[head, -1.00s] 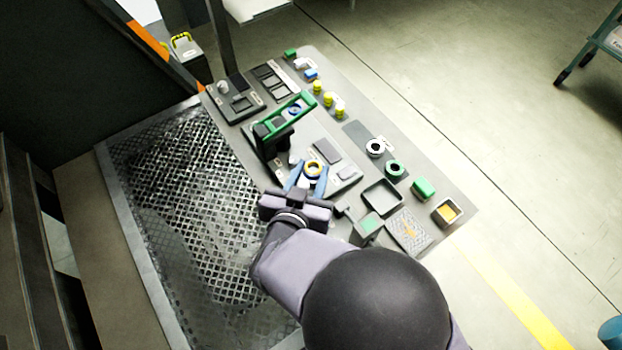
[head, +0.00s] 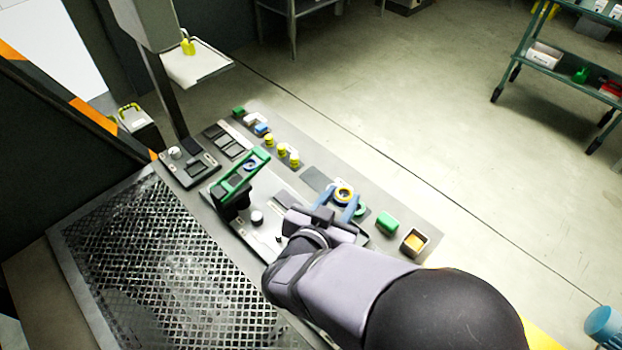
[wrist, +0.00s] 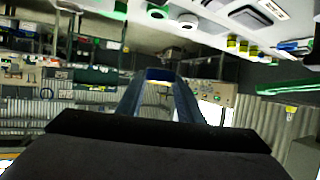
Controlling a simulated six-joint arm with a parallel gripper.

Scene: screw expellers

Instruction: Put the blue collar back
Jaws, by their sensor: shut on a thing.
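A blue ring (head: 251,166), perhaps the blue collar, sits at the green-handled clamp fixture (head: 232,190), to the left of my gripper. A green ring (head: 361,210) is partly hidden behind the fingers. The white ring is not clearly visible in the head view.
Yellow-topped cylinders (head: 282,150) stand along the bench's back edge. The perforated grating (head: 170,270) lies at the left front. My arm covers the bench's near right part.

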